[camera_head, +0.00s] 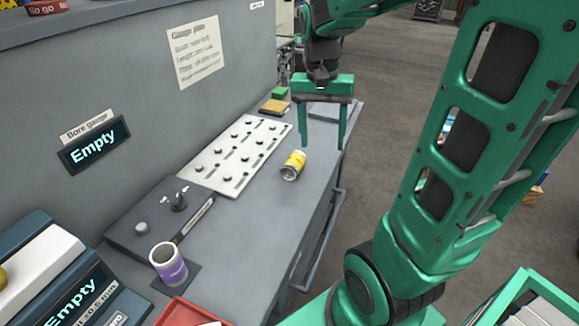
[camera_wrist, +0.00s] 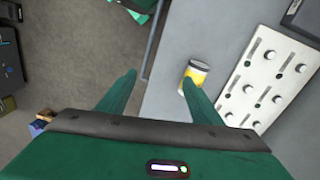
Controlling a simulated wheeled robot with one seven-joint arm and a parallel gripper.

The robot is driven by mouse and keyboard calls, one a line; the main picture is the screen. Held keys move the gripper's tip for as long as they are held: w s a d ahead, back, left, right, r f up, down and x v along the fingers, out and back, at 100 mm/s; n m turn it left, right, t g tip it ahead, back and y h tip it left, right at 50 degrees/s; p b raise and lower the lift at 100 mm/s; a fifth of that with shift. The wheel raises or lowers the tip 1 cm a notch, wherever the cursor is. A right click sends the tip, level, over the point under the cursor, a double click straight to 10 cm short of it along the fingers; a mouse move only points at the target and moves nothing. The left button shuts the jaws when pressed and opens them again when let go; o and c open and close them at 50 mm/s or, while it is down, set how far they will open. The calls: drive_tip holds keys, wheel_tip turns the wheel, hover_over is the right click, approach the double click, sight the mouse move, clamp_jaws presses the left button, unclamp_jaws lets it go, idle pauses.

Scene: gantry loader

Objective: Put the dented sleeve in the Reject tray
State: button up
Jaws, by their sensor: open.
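A yellow and white sleeve (camera_head: 293,165) lies on its side on the grey bench, near the front edge and beside the pegged plate. It also shows in the wrist view (camera_wrist: 197,70), partly behind one finger. I cannot make out a dent on it. A purple and white sleeve (camera_head: 169,263) stands upright on a dark pad at the bench's near end. My gripper (camera_head: 323,140) is open and empty above the bench, beyond the yellow sleeve. In the wrist view my gripper (camera_wrist: 158,80) has its fingers apart. A red tray (camera_head: 185,312) shows partly at the bottom edge; its label is not readable.
A pale pegged plate (camera_head: 235,155) lies along the wall side. A dark gauge block (camera_head: 155,218) stands behind the purple sleeve. Displays reading "Empty" are on the wall (camera_head: 93,146) and on a device (camera_head: 75,300). A green bin (camera_head: 530,295) is at lower right.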

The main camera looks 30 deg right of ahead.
drive_tip(key=m, duration=0.2)
approach(293, 158)
drive_tip(key=shift+w+d+f, duration=0.15)
drive_tip(key=shift+w+f, duration=0.1)
wheel_tip(293, 158, down, 5)
drive_tip(key=shift+s+d, duration=0.1)
drive_tip(key=shift+s, duration=0.1)
drive_tip(key=shift+s+f, duration=0.2)
drive_tip(key=shift+f, duration=1.15)
drive_tip(key=shift+s+f, duration=0.25)
drive_tip(key=shift+f, duration=1.1)
clamp_jaws()
drive_tip(key=shift+r, duration=0.15)
